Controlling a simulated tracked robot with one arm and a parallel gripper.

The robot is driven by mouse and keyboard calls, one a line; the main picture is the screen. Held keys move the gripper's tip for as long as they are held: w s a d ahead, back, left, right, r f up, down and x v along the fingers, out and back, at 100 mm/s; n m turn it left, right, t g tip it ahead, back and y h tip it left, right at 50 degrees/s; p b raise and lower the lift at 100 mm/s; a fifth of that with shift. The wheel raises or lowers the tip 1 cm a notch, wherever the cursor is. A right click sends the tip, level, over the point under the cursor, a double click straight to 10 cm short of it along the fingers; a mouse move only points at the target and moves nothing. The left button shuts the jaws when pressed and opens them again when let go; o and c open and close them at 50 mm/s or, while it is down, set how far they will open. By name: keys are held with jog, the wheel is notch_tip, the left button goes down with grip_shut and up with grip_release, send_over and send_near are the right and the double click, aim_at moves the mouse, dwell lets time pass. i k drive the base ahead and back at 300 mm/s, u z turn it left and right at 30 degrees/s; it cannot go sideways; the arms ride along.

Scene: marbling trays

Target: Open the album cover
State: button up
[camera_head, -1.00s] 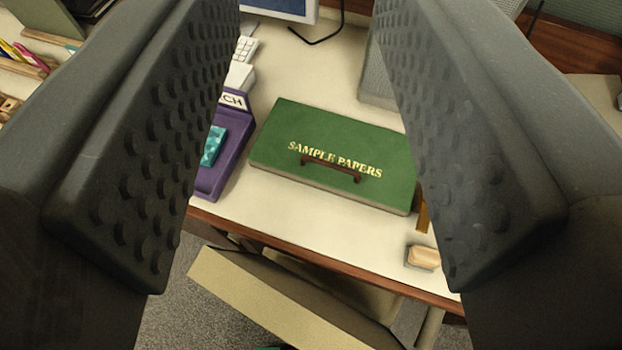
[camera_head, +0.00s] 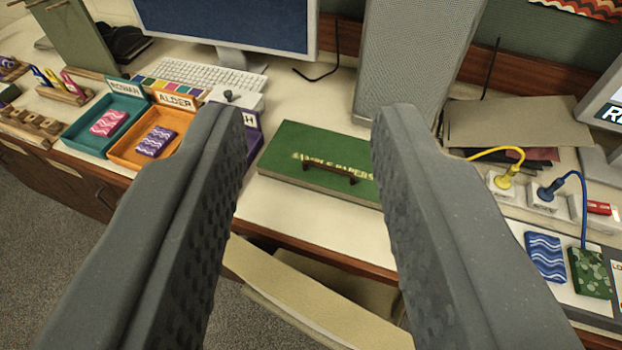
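The green album (camera_head: 300,147), with gold "SAMPLE PAPERS" lettering, lies closed on the cream desk. A dark brown handle (camera_head: 330,171) is fixed on its cover near the front edge. My gripper (camera_head: 308,115) is open and empty, with a wide gap between its fingers. The album shows between the fingers, farther off and apart from them. The right finger hides the album's right end.
Left of the album are an orange tray (camera_head: 122,153), a teal tray (camera_head: 82,138) and a mostly hidden purple tray. A grey panel (camera_head: 415,60), monitor (camera_head: 230,22) and keyboard (camera_head: 200,77) stand behind. Plugs and patterned blocks (camera_head: 545,257) lie right. An open drawer (camera_head: 300,305) juts out below.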

aim_at(340, 162)
jog(key=z, duration=0.2)
jog(key=i, duration=0.85)
jog(key=u, duration=0.1)
